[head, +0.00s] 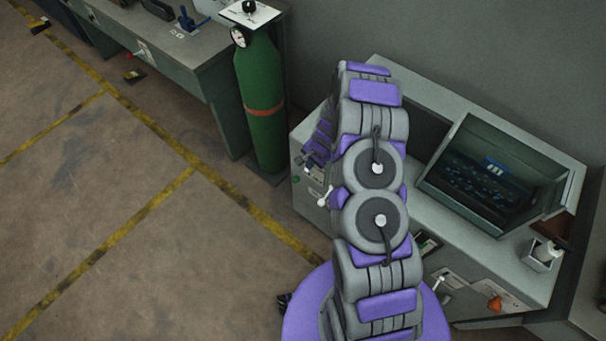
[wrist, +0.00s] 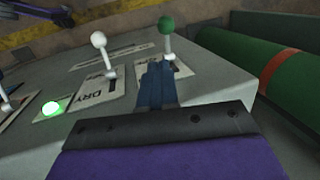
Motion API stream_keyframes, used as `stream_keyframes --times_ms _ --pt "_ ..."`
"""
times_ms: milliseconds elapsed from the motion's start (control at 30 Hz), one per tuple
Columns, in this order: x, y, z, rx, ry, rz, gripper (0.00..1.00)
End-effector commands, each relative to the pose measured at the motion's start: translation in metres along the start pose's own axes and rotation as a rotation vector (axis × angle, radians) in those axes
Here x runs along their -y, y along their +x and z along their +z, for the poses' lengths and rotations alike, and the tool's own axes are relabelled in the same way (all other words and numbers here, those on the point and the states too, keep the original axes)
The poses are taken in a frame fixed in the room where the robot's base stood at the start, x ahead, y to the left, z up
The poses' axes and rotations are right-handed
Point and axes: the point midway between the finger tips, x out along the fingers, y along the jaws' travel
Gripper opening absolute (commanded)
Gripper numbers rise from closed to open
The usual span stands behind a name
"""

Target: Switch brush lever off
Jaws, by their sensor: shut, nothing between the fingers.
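In the wrist view, a lever with a green ball knob (wrist: 166,25) stands upright just beyond my gripper (wrist: 160,66). Its label plate is mostly hidden by my fingers, so I cannot read it. A white-knobbed lever (wrist: 98,40) stands to the left, by a plate marked DRY (wrist: 95,94). A third lever (wrist: 5,100) is cut off at the left edge. I cannot tell which is the brush lever. My gripper is shut and empty, low over the panel; contact with the green-knobbed lever is unclear.
A green indicator (wrist: 50,108) is lit on the panel. A green gas cylinder (head: 262,105) stands left of the grey machine (head: 470,262). The machine has an open basin (head: 500,165), a white lever (head: 325,197) and an orange knob (head: 495,303).

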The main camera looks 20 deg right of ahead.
Motion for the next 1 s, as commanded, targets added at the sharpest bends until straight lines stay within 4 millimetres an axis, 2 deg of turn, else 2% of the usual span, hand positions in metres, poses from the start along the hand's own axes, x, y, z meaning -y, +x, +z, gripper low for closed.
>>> stream_keyframes --times_ms 467,567,1000 --pt "-0.001 0.006 0.0 0.0 0.003 0.002 0.0" --pt "-0.001 0.017 0.001 0.002 0.001 0.003 0.0" --pt "-0.002 0.086 0.001 0.002 0.001 0.004 0.0"
